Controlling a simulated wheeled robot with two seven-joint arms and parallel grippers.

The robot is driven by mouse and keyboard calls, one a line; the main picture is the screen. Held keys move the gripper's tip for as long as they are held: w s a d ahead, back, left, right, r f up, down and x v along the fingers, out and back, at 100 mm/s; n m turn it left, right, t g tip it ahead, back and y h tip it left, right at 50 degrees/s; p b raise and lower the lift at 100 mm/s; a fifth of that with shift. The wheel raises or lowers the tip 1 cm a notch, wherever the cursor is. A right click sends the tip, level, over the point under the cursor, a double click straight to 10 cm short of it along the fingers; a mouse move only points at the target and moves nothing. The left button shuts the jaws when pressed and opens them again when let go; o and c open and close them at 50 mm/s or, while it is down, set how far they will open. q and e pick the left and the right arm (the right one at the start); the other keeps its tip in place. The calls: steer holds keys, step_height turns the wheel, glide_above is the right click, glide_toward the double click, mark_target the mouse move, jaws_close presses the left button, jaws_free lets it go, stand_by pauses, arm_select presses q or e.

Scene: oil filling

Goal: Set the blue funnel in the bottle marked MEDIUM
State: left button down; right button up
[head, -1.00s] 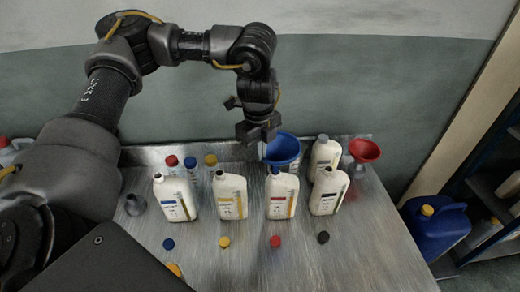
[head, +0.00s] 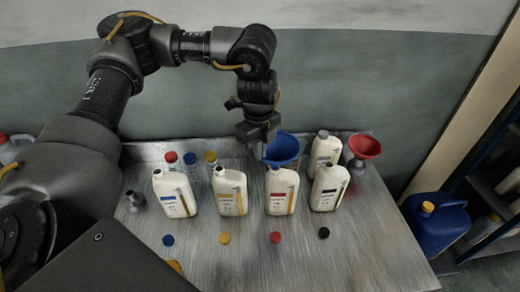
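The blue funnel (head: 283,148) is upright with its wide mouth up, behind and slightly above the neck of the red-label bottle (head: 281,192). Its spout is hidden, so I cannot tell what it rests on. My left gripper (head: 260,131) points down at the funnel's left rim, touching or very close; whether its fingers are closed on the rim is unclear. Also in the front row are a blue-label bottle (head: 174,194), a yellow-label bottle (head: 230,192) and a dark-label bottle (head: 328,188), all uncapped. The label words are too small to read. My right gripper is not in view.
A red funnel (head: 364,147) and a grey-capped bottle (head: 324,152) stand at the back right. Several loose caps, including a red one (head: 275,237), lie before the bottles. The metal table's front right (head: 370,255) is clear.

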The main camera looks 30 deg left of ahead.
arm_select(q)
steer(key=shift+f, duration=0.25)
steer(key=shift+f+b, duration=0.4)
steer(key=shift+f, duration=0.2)
steer(key=c, duration=1.6)
jaws_free()
steer(key=shift+r, duration=0.1)
step_height(320, 180, up, 11)
steer(key=b, duration=0.1)
steer(key=shift+s+b, duration=0.2)
steer(key=shift+b, duration=0.15)
